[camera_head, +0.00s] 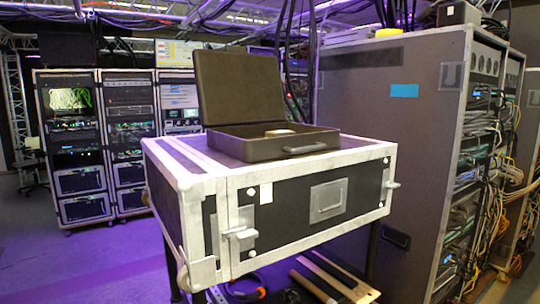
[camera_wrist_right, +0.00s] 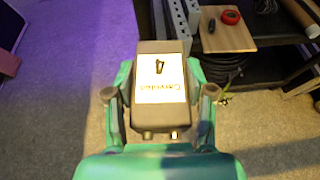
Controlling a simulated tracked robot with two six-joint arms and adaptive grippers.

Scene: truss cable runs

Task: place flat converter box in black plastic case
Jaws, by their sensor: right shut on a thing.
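The flat converter box (camera_wrist_right: 160,82) is a small dark box with a white label and metal connectors on its near end. It shows in the right wrist view, between the fingers of my right gripper (camera_wrist_right: 159,94), which is shut on its sides, above the floor. The black plastic case (camera_head: 262,149) stands open in the head view, its lid raised at the back and its handle at the front. A small pale item (camera_head: 279,132) shows inside it; I cannot tell what it is. Neither gripper shows in the head view.
The case rests on a black flight case (camera_head: 285,217) with pale metal edges. A tall grey rack (camera_head: 391,120) stands close on the right, with cables. Equipment racks (camera_head: 128,130) line the back left. A wooden board with tape (camera_wrist_right: 226,28) lies ahead in the right wrist view.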

